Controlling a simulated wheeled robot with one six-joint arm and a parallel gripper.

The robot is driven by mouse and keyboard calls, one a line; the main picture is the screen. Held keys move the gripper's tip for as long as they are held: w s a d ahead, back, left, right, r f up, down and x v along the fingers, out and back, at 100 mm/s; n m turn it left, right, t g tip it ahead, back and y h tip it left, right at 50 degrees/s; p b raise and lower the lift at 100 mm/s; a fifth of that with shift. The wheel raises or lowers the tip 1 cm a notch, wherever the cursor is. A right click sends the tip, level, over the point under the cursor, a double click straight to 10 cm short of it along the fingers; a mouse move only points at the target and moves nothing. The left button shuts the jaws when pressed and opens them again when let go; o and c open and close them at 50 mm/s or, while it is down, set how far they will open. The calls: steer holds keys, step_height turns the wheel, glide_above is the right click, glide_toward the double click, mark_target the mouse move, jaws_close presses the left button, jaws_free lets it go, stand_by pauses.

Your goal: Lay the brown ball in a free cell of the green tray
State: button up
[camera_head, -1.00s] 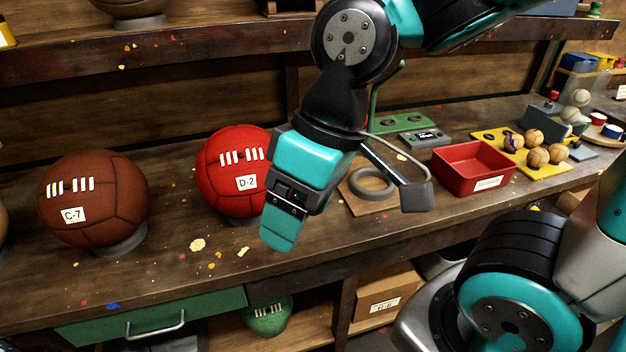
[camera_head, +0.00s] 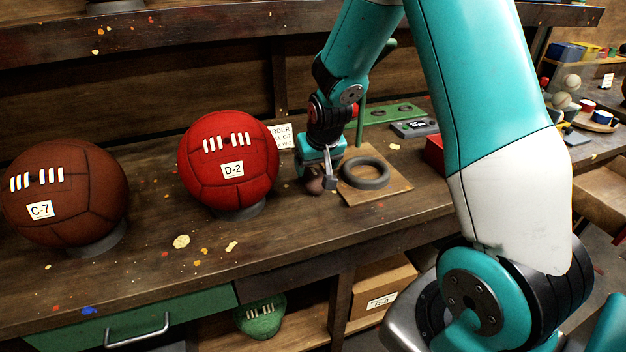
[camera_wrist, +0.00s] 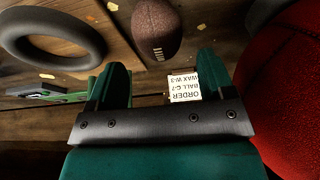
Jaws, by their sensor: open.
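A small brown ball (camera_head: 314,184) with pale lacing lies on the bench between the red ball and the wooden board. In the wrist view the brown ball (camera_wrist: 157,28) shows just beyond the gap between my fingertips, not touching them. My gripper (camera_head: 322,174) is open and empty, low over the ball, and partly hides it in the head view. Both fingers of my gripper (camera_wrist: 158,65) show apart in the wrist view. The green tray (camera_head: 392,111) stands behind the board, with two dark round cells showing; part of it is hidden by my arm.
A red ball marked D-2 (camera_head: 231,165) stands close left of my gripper. A larger brown ball marked C-7 (camera_head: 65,195) sits further left. A grey ring (camera_head: 364,173) lies on the wooden board at right. An order card (camera_head: 282,135) stands behind.

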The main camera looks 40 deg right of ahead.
mark_target(315, 173)
steer(key=shift+p+x, duration=0.65)
steer(key=shift+x, duration=2.8)
steer(key=shift+d, duration=0.1)
steer(key=c, duration=0.8)
steer(key=shift+r, duration=0.1)
